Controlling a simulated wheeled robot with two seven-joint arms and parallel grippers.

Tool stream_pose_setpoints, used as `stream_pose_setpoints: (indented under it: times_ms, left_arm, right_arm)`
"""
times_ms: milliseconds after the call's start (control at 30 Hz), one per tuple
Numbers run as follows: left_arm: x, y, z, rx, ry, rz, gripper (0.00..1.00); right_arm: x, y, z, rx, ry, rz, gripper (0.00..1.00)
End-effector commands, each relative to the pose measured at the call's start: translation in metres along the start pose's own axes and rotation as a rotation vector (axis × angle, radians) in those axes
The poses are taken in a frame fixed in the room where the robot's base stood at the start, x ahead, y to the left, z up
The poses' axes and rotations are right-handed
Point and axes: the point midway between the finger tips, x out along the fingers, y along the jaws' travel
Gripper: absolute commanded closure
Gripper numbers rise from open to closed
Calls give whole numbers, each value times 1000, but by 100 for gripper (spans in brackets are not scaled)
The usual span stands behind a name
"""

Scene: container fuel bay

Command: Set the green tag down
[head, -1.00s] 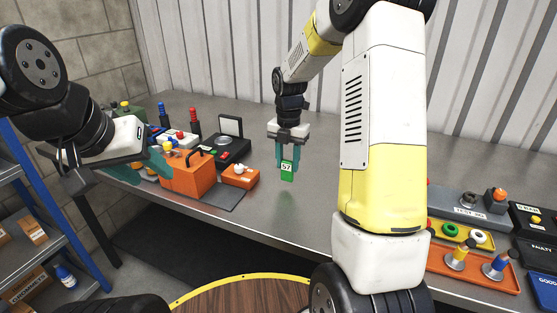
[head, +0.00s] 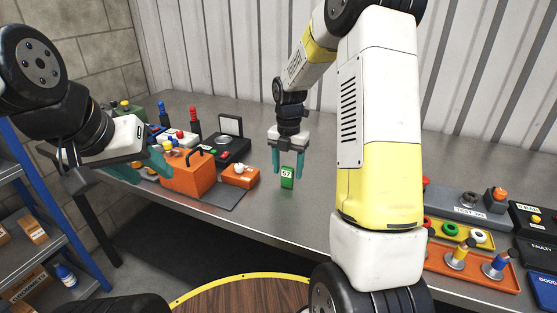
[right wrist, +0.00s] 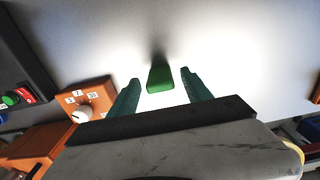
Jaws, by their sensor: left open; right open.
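The green tag (head: 287,177), with a white label reading 57, stands upright on the grey metal bench in the head view. My right gripper (head: 287,172) is open around it, with one teal finger on each side and gaps between. In the right wrist view the green tag (right wrist: 160,76) sits between the spread fingers of the gripper (right wrist: 161,82), touching neither. My left gripper (head: 165,165) is at the left, near the orange box, partly hidden against the things there; it is open.
An orange box with a handle (head: 188,174) and a small orange unit with a white knob (head: 240,176) stand left of the tag. At the right are a yellow tray (head: 456,234) and an orange tray (head: 470,270). Bench around the tag is clear.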

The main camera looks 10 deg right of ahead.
Motion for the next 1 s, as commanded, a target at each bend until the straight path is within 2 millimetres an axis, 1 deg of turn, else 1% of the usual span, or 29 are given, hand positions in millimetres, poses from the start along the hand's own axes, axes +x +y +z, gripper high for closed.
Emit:
stream_pose_setpoints:
  times_ms: [167,400,500,600,767,867,967,1000]
  left_arm:
    - [0,0,0,0,0,0,53]
    - [0,0,0,0,0,0,53]
    - [0,0,0,0,0,0,53]
    - [0,0,0,0,0,0,53]
    - [0,0,0,0,0,0,53]
    - [0,0,0,0,0,0,53]
    - [0,0,0,0,0,0,53]
    - [0,0,0,0,0,0,53]
  right_arm:
    - [-22,0,1,1,-4,3,43]
    - [-75,0,1,1,-5,3,43]
    - [-94,0,1,0,-4,3,43]
    - [-108,0,1,1,-3,2,43]
    - [-122,-1,-1,14,-5,4,43]
    - [-135,-6,-10,111,-20,23,43]
    - [-156,-17,-29,330,-46,69,43]
    - [-165,-23,-39,447,-55,97,43]
